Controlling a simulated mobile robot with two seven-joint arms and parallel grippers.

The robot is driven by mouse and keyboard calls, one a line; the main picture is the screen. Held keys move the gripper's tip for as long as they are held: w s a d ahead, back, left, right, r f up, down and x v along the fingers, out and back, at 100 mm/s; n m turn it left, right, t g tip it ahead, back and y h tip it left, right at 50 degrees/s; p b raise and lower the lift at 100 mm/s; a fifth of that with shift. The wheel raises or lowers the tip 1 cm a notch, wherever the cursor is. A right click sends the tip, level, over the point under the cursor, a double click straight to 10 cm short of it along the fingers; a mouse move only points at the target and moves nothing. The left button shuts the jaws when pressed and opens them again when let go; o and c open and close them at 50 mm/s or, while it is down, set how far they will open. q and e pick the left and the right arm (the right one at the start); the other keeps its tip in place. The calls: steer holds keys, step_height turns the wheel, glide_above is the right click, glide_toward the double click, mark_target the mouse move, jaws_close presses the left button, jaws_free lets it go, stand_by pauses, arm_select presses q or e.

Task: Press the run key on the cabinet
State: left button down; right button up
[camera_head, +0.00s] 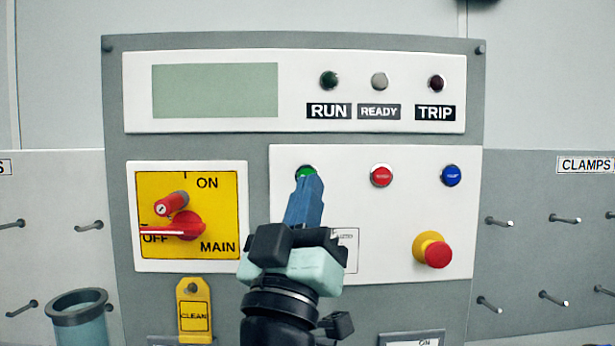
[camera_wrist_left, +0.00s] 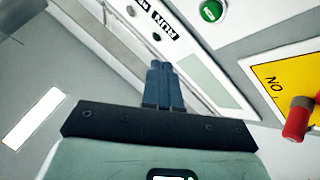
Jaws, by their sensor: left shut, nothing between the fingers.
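The green key (camera_head: 306,171) is at the top left of the white key panel on the cabinet, beside a red key (camera_head: 381,175) and a blue key (camera_head: 451,175). My left gripper (camera_head: 308,184) is shut and empty, its blue fingers pointing up at the green key and covering its lower part in the head view. The RUN lamp (camera_head: 329,81) above is dark green. My right gripper is not in view.
A red mushroom button (camera_head: 437,254) on a yellow collar juts out at the panel's lower right. The yellow main switch (camera_head: 217,186) with red handle is left of my gripper. A yellow CLEAN tag (camera_head: 194,316) hangs below it. Pegs stick out on both sides.

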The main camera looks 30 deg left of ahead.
arm_select(q)
steer(key=w+a+p, duration=0.1)
steer(key=w+a, duration=0.3)
steer(key=w, duration=0.3)
steer(key=shift+a, duration=0.15)
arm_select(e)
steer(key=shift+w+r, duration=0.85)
arm_select(q)
steer(key=shift+w, duration=0.1)
stand_by(1.0)
steer(key=shift+w+a, duration=0.2)
steer(key=shift+w, duration=0.1)
steer(key=shift+w+a, duration=0.25)
steer(key=shift+w, duration=0.05)
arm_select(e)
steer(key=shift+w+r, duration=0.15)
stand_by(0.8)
arm_select(q)
steer(key=shift+s+d, duration=0.45)
steer(key=shift+s, duration=0.25)
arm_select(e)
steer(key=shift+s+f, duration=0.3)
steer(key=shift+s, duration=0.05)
